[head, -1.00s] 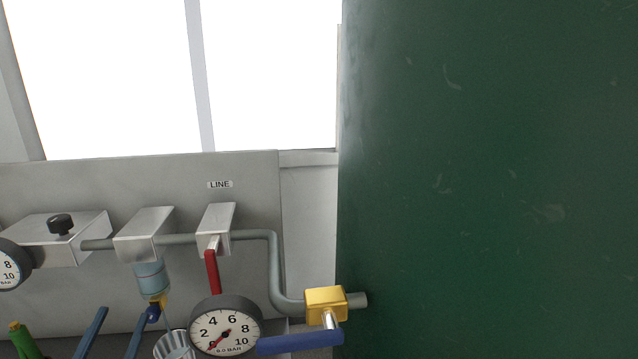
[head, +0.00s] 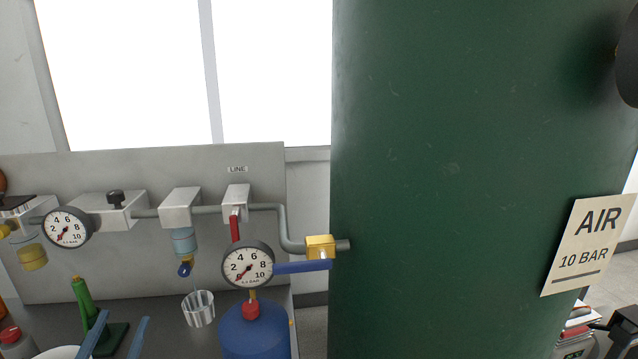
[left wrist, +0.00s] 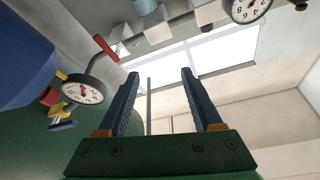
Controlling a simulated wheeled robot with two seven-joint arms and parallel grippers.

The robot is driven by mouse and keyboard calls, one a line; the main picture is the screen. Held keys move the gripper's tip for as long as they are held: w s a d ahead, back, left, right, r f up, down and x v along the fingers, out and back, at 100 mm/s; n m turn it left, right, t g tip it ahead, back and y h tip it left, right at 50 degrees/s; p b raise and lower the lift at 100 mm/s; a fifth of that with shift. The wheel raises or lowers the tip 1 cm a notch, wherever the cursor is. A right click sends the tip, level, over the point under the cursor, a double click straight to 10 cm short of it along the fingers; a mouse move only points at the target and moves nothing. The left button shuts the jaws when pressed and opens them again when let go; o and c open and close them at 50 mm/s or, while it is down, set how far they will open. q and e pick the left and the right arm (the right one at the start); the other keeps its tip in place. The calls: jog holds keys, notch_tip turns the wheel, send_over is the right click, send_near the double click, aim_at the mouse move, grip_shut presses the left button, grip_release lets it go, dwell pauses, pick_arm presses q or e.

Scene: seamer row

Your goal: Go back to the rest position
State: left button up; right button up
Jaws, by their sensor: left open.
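My left gripper (head: 124,318) shows at the bottom left of the head view as two blue fingers pointing up. In the left wrist view the same gripper (left wrist: 160,75) has its fingers well apart, with nothing between them. It is open and empty, clear of the pipework in the wrist view. In the head view the fingers appear in front of the bench, left of a clear ribbed cup (head: 199,309). My right gripper is not seen.
A large green tank (head: 430,180) with an AIR 10 BAR sign (head: 589,245) fills the right. A grey panel (head: 150,265) carries pipework, a red lever (head: 235,228) and gauges. A blue vessel (head: 255,335), round gauge (head: 248,265) and yellow valve (head: 320,246) stand near the tank.

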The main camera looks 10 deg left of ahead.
pick_arm(q)
jog(key=d+f+n+g, duration=0.1)
jog(key=d+f+g, duration=0.3)
jog(key=f, duration=0.3)
jog(key=d+f+n+g, duration=0.1)
jog(key=d+f+g, duration=0.2)
jog(key=f+g, duration=0.35)
jog(key=s+d+f+m+g+h, duration=0.1)
jog(key=s+d+f+g+h, duration=0.1)
jog(key=s+d+f+g, duration=0.4)
jog(key=s+d+f+m+g+h, duration=0.15)
jog(key=s+d+f, duration=0.25)
jog(key=s+d, duration=0.5)
jog(key=s+a+f+g+b, duration=0.1)
jog(key=s+f+b, duration=0.15)
jog(key=f, duration=0.95)
jog(key=s+a+f+b, duration=0.1)
jog(key=f+b, duration=0.2)
jog(key=f, duration=0.8)
jog(key=s+a+f+g+b, duration=0.1)
jog(key=s+f+b, duration=0.1)
jog(key=s+f, duration=0.9)
jog(key=shift+s+a+f+g+h+b, duration=0.25)
jog(key=shift+f+g+h+b, duration=0.1)
jog(key=shift+f, duration=0.3)
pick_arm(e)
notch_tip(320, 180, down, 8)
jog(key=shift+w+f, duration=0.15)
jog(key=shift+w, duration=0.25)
